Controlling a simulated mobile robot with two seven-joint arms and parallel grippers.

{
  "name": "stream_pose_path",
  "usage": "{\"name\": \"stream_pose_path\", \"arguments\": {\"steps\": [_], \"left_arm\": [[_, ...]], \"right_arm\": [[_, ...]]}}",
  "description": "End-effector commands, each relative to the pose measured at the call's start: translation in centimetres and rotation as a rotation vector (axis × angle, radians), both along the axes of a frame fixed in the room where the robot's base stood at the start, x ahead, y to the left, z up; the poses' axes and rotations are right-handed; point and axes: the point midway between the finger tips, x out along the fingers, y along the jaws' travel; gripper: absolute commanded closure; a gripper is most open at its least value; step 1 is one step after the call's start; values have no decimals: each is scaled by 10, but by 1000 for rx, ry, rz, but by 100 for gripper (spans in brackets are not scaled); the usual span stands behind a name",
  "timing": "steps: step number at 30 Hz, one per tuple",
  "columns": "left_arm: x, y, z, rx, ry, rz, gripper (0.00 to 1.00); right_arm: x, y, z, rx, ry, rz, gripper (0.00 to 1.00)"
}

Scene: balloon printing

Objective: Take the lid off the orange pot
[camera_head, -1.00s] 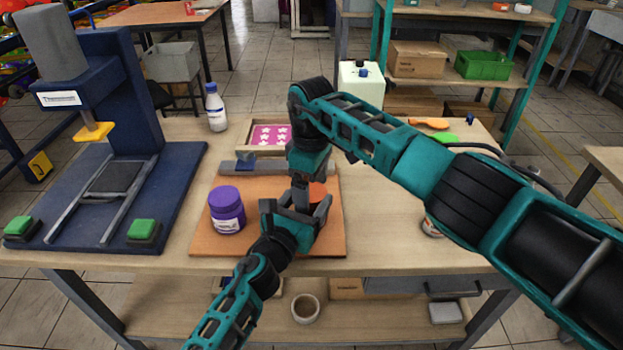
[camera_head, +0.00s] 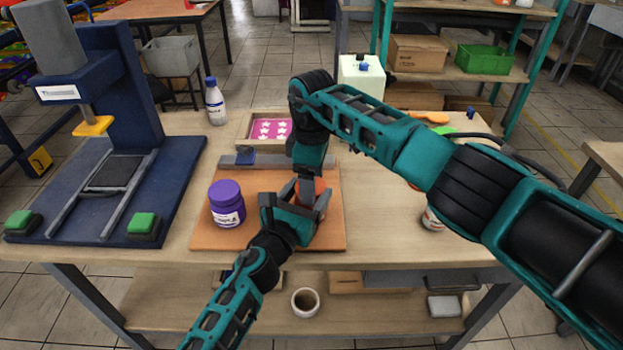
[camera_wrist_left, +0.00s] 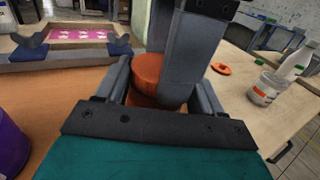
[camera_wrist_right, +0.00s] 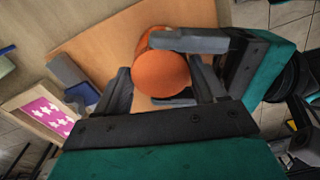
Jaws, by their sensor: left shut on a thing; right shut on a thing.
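The orange pot (camera_head: 320,186) stands on the orange-brown board (camera_head: 215,242), mostly hidden by my grippers in the head view. Its round orange lid (camera_wrist_right: 162,74) faces the right wrist camera, and in the left wrist view the lid (camera_wrist_left: 148,70) is at the top of the pot's body (camera_wrist_left: 140,99). I cannot tell whether there is a gap between them. My left gripper (camera_head: 303,208) is shut on the pot's body from the front. My right gripper (camera_head: 309,186) comes from above and is shut on the lid.
A purple jar (camera_head: 227,204) stands left of the pot. A framed pink screen (camera_head: 271,130) lies behind. The blue press (camera_head: 105,190) fills the left side. A white bottle (camera_head: 215,104) stands at the back. An orange ring-like piece (camera_wrist_left: 221,69) and a white tub (camera_wrist_left: 266,88) are at the right.

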Motion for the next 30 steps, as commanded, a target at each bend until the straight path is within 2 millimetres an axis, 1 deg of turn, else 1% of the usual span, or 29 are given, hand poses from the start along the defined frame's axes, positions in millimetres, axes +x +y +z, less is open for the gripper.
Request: {"name": "stream_pose_path", "arguments": {"steps": [1, 4, 12, 13, 18, 21, 27, 30], "left_arm": [[0, -1, 0, 1, 0, -4, 100], [-1, -1, 0, 2, -1, -5, 100], [-1, -2, 0, 2, -1, -7, 100], [-1, -2, 0, 2, -1, -7, 100], [-1, -2, 0, 1, 0, -6, 100], [-1, -2, 0, 1, 0, -6, 100], [-1, -1, 0, 1, 0, -5, 100], [-1, -1, 0, 0, 0, -4, 100]], "right_arm": [[0, 0, 1, -2, -3, 53, 66], [0, 1, 1, 0, -3, 114, 67], [0, 1, 1, 2, -2, 126, 68], [0, 2, 1, 2, -2, 126, 30], [0, 1, 1, 1, -2, 123, 13], [0, 1, 1, 1, -1, 122, 6], [0, 1, 1, 0, -1, 120, 6], [0, 1, 5, 0, -2, 120, 6]]}}
